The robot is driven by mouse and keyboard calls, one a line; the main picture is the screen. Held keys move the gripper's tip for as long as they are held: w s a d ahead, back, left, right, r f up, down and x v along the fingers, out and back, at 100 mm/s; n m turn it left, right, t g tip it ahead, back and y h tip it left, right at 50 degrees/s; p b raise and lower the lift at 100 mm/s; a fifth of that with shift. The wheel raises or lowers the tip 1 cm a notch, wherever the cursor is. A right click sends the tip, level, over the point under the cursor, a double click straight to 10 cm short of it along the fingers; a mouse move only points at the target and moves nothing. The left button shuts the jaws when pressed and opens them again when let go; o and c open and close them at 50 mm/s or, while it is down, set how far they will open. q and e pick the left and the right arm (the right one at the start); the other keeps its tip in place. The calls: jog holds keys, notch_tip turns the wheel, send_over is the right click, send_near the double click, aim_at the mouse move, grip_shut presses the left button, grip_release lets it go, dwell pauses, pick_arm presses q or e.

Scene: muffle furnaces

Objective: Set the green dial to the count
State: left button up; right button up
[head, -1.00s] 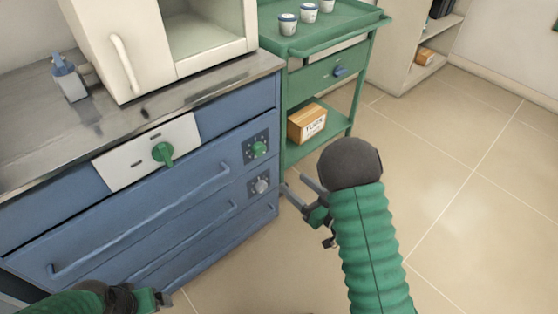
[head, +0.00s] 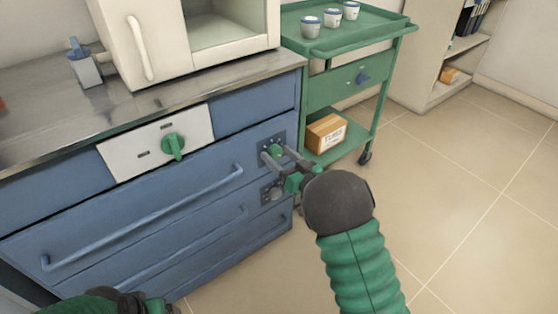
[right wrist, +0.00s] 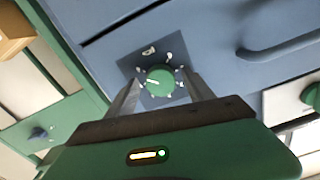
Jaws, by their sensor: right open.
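A small green dial (head: 274,151) with a white pointer mark sits on a dark square plate at the right end of the blue cabinet front. In the right wrist view the dial (right wrist: 159,80) lies between my finger tips, with marks around it. My right gripper (head: 277,155) is open, its fingers reaching either side of this dial; I cannot tell whether they touch it. A larger green knob (head: 172,147) is on the white panel to the left. Three white-and-blue cups (head: 331,18) stand on the green cart. My left gripper (head: 160,304) is partly cut off at the bottom left.
A grey dial (head: 272,193) sits just below the green one. Long blue handles (head: 140,220) stick out from the drawers. The green cart (head: 340,44) with a cardboard box (head: 326,134) stands beside the cabinet. A white furnace (head: 155,40) is on the counter. Floor at right is clear.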

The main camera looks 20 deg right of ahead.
jog(key=shift+c, duration=0.3)
grip_shut()
jog(key=shift+n, duration=0.3)
jog(key=n+p, duration=0.1)
jog(key=n, duration=0.1)
jog(key=shift+r+n+p, duration=0.1)
jog(key=shift+n+p, duration=0.2)
jog(key=shift+n, duration=0.1)
jog(key=n+p, duration=0.1)
jog(key=n, duration=0.4)
jog(key=shift+n, duration=0.3)
